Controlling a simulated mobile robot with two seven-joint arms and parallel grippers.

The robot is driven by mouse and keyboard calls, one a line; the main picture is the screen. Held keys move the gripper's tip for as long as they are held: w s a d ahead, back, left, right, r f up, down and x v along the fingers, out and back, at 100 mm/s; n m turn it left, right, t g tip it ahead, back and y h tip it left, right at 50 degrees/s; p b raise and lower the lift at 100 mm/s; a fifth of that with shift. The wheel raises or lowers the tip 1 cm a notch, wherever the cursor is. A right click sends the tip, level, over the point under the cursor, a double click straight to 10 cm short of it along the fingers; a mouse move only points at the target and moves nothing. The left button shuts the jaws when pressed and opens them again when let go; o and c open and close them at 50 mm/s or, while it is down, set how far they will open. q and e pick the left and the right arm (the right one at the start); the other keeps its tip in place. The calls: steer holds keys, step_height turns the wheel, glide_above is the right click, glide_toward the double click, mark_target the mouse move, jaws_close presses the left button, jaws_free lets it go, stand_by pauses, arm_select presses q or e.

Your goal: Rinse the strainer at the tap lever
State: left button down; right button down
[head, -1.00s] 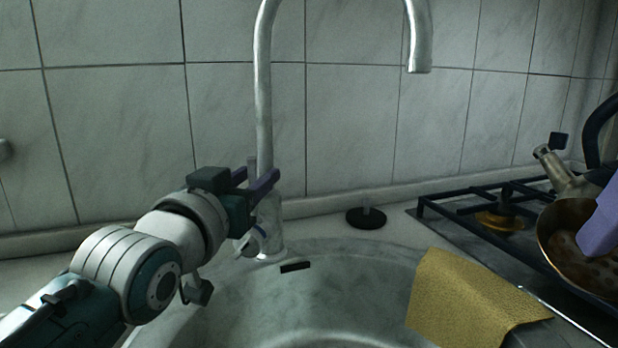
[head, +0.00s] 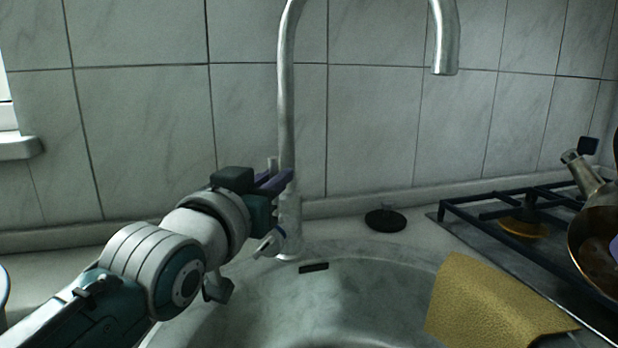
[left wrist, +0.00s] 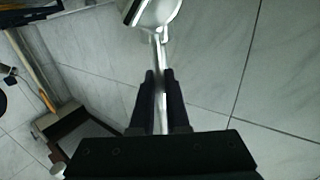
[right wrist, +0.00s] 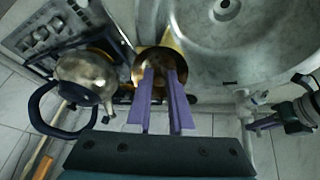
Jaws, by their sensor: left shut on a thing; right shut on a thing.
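The tap (head: 287,110) stands behind the sink (head: 375,290), its spout (head: 445,50) arching right; no water shows below it. My left gripper (head: 280,182) is at the tap's base, shut on the thin metal tap lever (head: 271,163). The left wrist view shows the lever (left wrist: 157,50) running between the fingertips (left wrist: 160,78). A brown metal bowl, seemingly the strainer (head: 592,255), is at the right edge, partly cut off. The right wrist view shows my purple right gripper (right wrist: 163,72) shut on this bowl (right wrist: 155,55), beside the stove.
A yellow cloth (head: 485,305) drapes over the sink's right rim. The stove grate (head: 490,205) and a kettle (head: 590,178) stand on the right. A black disc (head: 385,220) lies behind the sink. The basin is clear except for a small dark slot.

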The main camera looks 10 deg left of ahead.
stand_by(0.6)
arm_select(q)
steer(key=shift+s+f+b, duration=0.1)
steer(key=shift+f+b, duration=0.15)
steer(key=shift+b, duration=0.1)
arm_select(e)
steer(key=shift+f, duration=0.4)
arm_select(q)
steer(key=shift+s+f+t+b, duration=0.1)
steer(key=shift+s+t+b, duration=0.1)
steer(key=shift+t+b, duration=0.3)
arm_select(e)
steer(key=shift+f, duration=0.55)
arm_select(q)
steer(key=shift+s+a+b, duration=0.1)
steer(key=shift+s+b, duration=0.05)
steer(key=shift+b, duration=0.15)
arm_select(e)
steer(key=shift+f, duration=0.2)
arm_select(q)
steer(key=shift+r, duration=0.3)
arm_select(e)
steer(key=shift+r, duration=0.1)
arm_select(q)
steer(key=c, duration=0.9)
jaws_free()
steer(key=shift+s, duration=0.1)
